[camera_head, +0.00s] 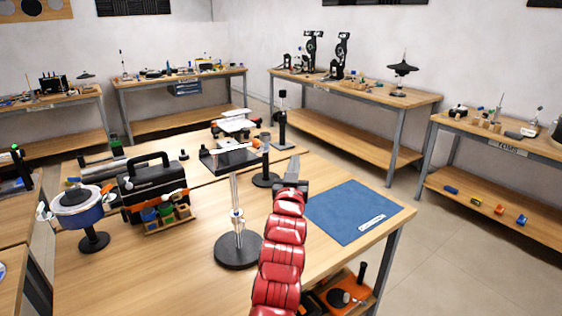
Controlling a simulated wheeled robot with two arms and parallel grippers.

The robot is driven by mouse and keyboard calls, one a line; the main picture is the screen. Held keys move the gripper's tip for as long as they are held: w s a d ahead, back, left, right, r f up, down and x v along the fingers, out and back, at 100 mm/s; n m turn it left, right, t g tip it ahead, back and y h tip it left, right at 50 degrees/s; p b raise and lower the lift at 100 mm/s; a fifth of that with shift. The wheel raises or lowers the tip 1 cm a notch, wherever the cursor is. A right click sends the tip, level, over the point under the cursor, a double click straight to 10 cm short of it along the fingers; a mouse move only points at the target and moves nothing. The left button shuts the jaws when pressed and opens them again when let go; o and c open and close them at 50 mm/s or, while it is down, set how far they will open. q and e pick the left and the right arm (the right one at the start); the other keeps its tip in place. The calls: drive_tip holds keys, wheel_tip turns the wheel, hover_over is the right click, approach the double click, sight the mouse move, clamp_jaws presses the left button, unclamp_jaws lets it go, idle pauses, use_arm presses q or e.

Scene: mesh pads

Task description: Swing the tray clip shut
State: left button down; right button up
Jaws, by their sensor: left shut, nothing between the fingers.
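A stand on the table has a round black base (238,250), an upright metal post and a small dark tray (226,160) on top. A small clip-like fitting (237,217) shows low on the post. I cannot tell whether it is the tray clip, or whether that clip is open or shut. My left gripper (291,182) is at the end of the red arm, right of the tray and a little lower in the picture. It is shut and empty, apart from the tray in the picture. My right gripper is out of view.
A blue mat (346,212) lies right of my arm. A black case (153,187), a box of coloured blocks (168,220) and a round blue device on a stand (80,208) stand left. The front left tabletop is clear.

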use_arm(q)
drive_tip(key=s+d, duration=0.1)
drive_tip(key=d, duration=0.1)
drive_tip(key=s+d, duration=0.1)
drive_tip(key=shift+s+d+f+b, duration=0.1)
drive_tip(key=shift+s+f+b, duration=0.15)
drive_tip(key=shift+s+b, duration=0.05)
